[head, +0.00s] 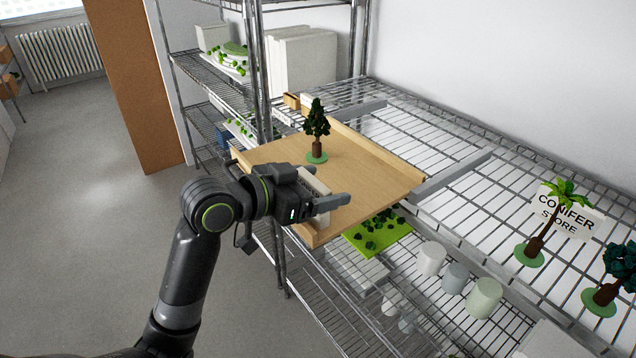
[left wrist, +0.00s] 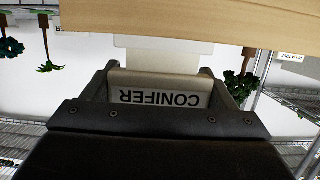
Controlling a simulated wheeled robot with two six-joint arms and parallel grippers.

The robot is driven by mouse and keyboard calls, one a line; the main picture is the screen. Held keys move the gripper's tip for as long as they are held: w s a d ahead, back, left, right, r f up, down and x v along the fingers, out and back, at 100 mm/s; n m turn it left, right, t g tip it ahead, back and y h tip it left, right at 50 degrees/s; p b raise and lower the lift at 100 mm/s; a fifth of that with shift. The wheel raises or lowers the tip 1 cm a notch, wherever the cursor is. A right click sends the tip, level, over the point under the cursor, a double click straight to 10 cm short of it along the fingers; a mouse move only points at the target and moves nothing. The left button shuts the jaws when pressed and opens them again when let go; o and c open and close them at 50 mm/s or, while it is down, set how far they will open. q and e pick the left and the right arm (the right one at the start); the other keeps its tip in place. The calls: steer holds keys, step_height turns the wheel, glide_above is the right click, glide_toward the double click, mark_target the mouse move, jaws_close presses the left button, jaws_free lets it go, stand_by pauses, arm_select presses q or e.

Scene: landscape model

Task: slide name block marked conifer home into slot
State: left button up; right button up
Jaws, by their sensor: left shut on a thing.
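The name block (left wrist: 160,88) is pale with black CONIFER lettering, upside down in the left wrist view. My left gripper (head: 322,197) is shut on it, with a dark finger at each end of the block. The gripper is at the near edge of a wooden tray (head: 375,180). In the left wrist view a pale plate (left wrist: 156,56) lies between the block and the tray edge (left wrist: 190,22). I cannot make out the slot itself, or whether the block touches it. My right gripper is out of view.
A conifer model (head: 317,130) stands on the tray. A CONIFER STORE sign (head: 567,212) and a palm model (head: 537,240) are on the wire shelf at right. A green mat (head: 378,232) and pale cylinders (head: 483,297) are below the tray. Open floor lies left.

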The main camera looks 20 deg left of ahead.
arm_select(q)
steer(key=shift+f+b, duration=0.55)
steer(key=shift+f, duration=0.35)
steer(key=o, duration=0.9)
steer(key=shift+o, duration=0.2)
steer(key=p+v, duration=0.8)
steer(key=v, duration=0.9)
steer(key=shift+s, duration=0.2)
steer(key=shift+a, duration=0.1)
